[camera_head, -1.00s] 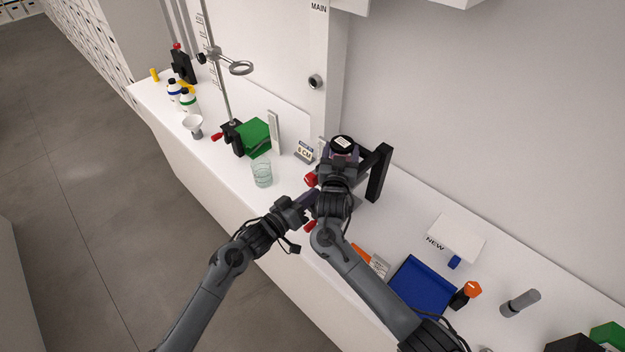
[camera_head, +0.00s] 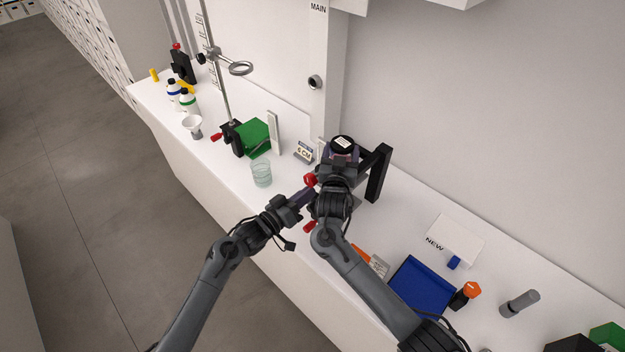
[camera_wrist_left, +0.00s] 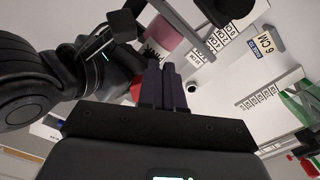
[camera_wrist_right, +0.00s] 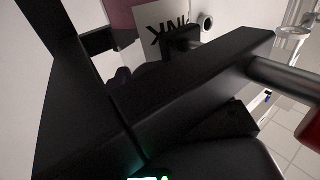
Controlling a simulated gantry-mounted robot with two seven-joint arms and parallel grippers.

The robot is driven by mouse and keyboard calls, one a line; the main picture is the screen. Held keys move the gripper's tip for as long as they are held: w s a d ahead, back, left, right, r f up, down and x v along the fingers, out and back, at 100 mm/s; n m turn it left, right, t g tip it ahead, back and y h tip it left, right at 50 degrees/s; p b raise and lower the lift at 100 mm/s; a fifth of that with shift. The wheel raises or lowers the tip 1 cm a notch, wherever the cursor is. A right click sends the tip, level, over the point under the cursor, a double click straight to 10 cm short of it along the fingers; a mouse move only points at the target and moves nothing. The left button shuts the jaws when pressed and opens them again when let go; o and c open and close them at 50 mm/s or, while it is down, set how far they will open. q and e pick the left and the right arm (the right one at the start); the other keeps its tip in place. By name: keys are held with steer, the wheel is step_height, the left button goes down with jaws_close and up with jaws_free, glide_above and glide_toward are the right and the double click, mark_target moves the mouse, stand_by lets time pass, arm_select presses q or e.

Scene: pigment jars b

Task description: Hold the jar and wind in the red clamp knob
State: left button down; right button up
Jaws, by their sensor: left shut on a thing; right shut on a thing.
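The red clamp knob (camera_head: 310,180) is left of the jar. In the right wrist view a red knob (camera_wrist_right: 311,128) sits on a metal spindle at the right edge. My left gripper (camera_head: 309,193) is shut at the red clamp knob; its fingers hide the contact.
A glass beaker (camera_head: 261,174) and a "6 CM" sign (camera_head: 304,152) stand to the left. A second red handle (camera_head: 310,226) shows below the arms. The wall is close behind.

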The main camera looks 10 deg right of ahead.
arm_select(q)
steer(key=shift+w+a+r, duration=0.2)
steer(key=shift+w+r, duration=0.15)
steer(key=shift+w, duration=0.05)
arm_select(e)
steer(key=shift+a+f, duration=0.1)
steer(key=shift+a, duration=0.25)
arm_select(q)
steer(key=shift+f, duration=0.25)
arm_select(e)
steer(key=shift+d, duration=0.1)
steer(key=shift+w+a, duration=0.1)
steer(key=shift+a, duration=0.1)
arm_select(q)
steer(key=v, duration=0.6)
steer(key=shift+s+f, duration=0.2)
steer(key=shift+f, duration=0.05)
arm_select(e)
steer(key=shift+r, duration=0.2)
arm_select(q)
steer(key=shift+d, duration=0.1)
arm_select(e)
steer(key=o, duration=1.2)
steer(key=shift+a, duration=0.1)
